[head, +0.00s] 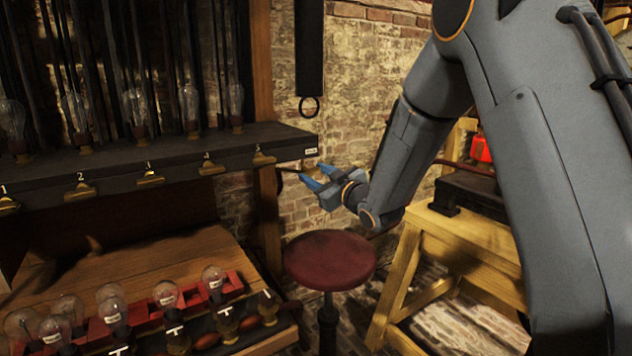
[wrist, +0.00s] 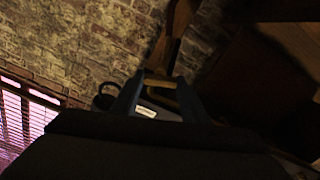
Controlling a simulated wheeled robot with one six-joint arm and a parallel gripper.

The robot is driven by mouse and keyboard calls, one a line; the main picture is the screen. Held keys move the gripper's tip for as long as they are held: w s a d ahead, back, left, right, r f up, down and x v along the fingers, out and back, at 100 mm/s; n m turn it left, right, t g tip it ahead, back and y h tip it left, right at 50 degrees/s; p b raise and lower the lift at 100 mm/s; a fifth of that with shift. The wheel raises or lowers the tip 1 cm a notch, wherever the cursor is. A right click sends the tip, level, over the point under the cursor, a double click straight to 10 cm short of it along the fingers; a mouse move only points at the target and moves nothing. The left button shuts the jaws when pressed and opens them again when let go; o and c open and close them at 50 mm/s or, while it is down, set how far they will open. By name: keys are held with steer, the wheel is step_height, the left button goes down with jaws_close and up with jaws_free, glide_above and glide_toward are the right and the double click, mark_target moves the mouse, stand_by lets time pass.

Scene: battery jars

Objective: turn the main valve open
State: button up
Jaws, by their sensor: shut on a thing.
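The main valve's handle looks like a short brass-coloured bar (wrist: 160,84) between my fingertips in the wrist view. My gripper (head: 312,178) has blue fingers and is at the right end of the dark shelf, just below a small white label (head: 311,151). The fingers are shut on the handle, one on each side of it. A white label also shows near the fingers in the wrist view (wrist: 146,112). The valve's body is dark and mostly hidden, and I cannot read the handle's exact angle.
The dark shelf (head: 150,165) carries glass bulbs and several numbered brass levers. Below it, more bulbs stand in a red rack (head: 235,287). A round red stool (head: 330,261) stands beneath my gripper. A yellow wooden bench (head: 465,232) is on the right, partly behind my arm.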

steer(key=n+b, duration=0.4)
steer(key=n, duration=0.1)
steer(key=shift+f+b, duration=0.15)
steer(key=shift+b, duration=0.15)
steer(key=shift+n+b, duration=1.1)
steer(key=shift+n, duration=0.6)
steer(key=o, duration=1.1)
steer(key=shift+a, duration=0.1)
steer(key=shift+c, duration=0.2)
steer(key=shift+r, duration=0.2)
steer(key=shift+r, duration=0.1)
